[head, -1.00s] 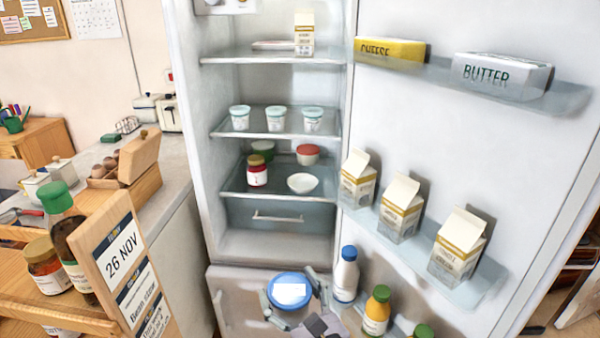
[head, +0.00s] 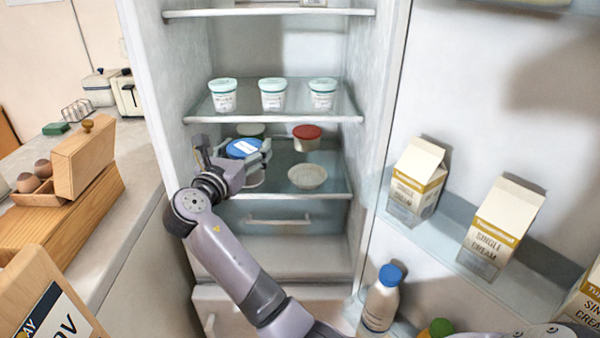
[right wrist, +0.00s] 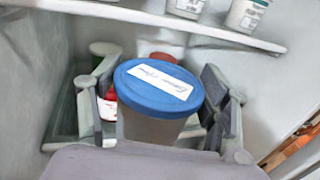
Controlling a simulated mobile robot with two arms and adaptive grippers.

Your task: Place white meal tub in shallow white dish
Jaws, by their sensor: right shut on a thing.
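The meal tub (head: 243,148) has a blue lid with a white label and shows at the left of the lower fridge shelf in the head view. My right gripper (head: 235,154) is shut on it, one finger on either side. In the right wrist view the tub (right wrist: 158,90) stands between the fingers, lid up, its pale body partly hidden. The shallow white dish (head: 307,177) sits empty on the lower shelf, to the right of the tub and apart from it. My left gripper is not in view.
A red-lidded tub (head: 307,138) stands behind the dish, and a green-lidded tub (head: 251,130) behind the held tub. A red-labelled jar (right wrist: 108,106) is partly hidden by it. Several white pots (head: 272,95) stand on the shelf above. Cartons (head: 417,180) line the open door.

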